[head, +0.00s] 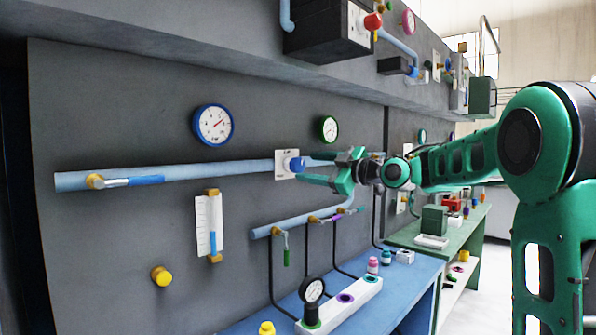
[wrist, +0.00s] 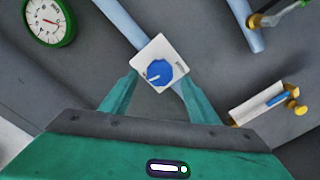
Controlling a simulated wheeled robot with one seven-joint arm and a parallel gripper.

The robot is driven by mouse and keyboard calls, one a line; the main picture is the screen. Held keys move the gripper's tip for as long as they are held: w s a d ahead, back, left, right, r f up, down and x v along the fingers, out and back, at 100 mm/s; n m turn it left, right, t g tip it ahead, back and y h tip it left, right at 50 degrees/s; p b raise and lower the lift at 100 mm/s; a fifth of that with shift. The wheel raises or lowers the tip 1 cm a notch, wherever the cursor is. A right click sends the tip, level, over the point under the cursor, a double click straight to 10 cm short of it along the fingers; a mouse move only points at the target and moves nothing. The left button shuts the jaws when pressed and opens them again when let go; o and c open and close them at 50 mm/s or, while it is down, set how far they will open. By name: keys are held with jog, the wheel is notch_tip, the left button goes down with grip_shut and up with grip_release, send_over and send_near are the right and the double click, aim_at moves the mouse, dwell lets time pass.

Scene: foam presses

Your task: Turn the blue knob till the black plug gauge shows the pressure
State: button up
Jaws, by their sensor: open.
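The blue knob (head: 294,165) sits on a small white square plate on the pale blue pipe. It also shows in the wrist view (wrist: 159,73), round, with a white pointer line toward the lower left. My gripper (head: 304,170) is open in front of the plate. In the wrist view its two green fingers (wrist: 160,80) lie to either side of the knob, and I cannot tell whether they touch it. The black plug gauge (head: 313,290) stands upright at the near end of a white socket strip; its needle is too small to read.
A blue-rimmed gauge (head: 213,125) and a green-rimmed gauge (head: 329,129) hang on the grey wall. A lever valve (head: 130,181) is on the pipe at left. The white strip (head: 352,303) lies on a blue bench (head: 403,285). A black box (head: 318,28) overhangs above.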

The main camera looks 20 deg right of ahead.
aim_at(301, 166)
jog(key=shift+x, duration=2.65)
jog(key=shift+c, duration=0.5)
jog(key=c, duration=0.9)
